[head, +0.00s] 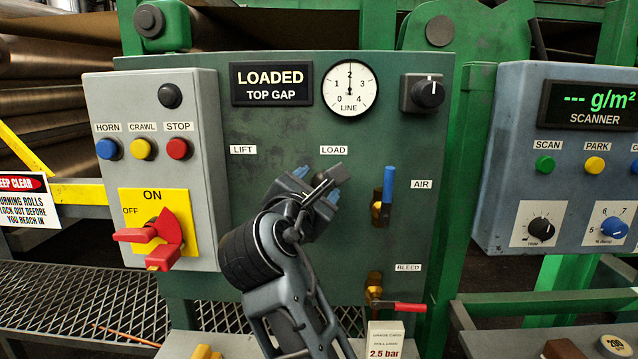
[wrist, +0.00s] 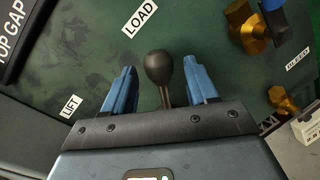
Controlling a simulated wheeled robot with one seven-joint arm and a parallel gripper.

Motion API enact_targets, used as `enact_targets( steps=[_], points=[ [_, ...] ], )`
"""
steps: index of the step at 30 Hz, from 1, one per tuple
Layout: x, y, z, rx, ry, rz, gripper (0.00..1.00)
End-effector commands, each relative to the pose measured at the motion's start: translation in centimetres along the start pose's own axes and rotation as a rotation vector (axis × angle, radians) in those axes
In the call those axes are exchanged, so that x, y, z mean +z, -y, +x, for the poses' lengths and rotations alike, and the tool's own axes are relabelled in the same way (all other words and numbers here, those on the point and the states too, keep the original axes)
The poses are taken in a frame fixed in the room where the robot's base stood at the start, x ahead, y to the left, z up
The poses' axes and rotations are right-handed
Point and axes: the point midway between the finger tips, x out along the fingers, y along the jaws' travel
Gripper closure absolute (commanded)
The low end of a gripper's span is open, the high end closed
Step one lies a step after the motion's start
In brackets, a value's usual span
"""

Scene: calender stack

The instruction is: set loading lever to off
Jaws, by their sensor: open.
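The loading lever, a dark stem with a round knob (wrist: 159,66), stands between my fingers in the wrist view. In the head view my gripper (head: 317,184) covers most of it, just below the LOAD label (head: 333,150). The LIFT label (head: 243,150) is to the left. My gripper is open, with one blue finger on each side of the lever and visible gaps to both in the wrist view (wrist: 159,74). The display (head: 271,83) reads LOADED, TOP GAP.
A blue-handled AIR valve (head: 388,190) stands close to the right of my gripper. A red-handled BLEED valve (head: 400,307) is lower right. A red ON/OFF switch (head: 165,232) is on the grey box at left. The panel left of my gripper is bare.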

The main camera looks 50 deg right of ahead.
Motion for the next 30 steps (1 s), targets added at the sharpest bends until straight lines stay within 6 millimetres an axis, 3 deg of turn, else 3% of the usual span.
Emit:
enact_targets(
  steps=[6,16,30],
  points=[
    [0.0,0.0,2.1,0.000,0.000,0.001,0.42],
    [0.0,0.0,2.4,0.001,-0.001,0.002,0.43],
    [0.0,0.0,2.4,0.001,-0.001,0.001,0.88]
  ],
)
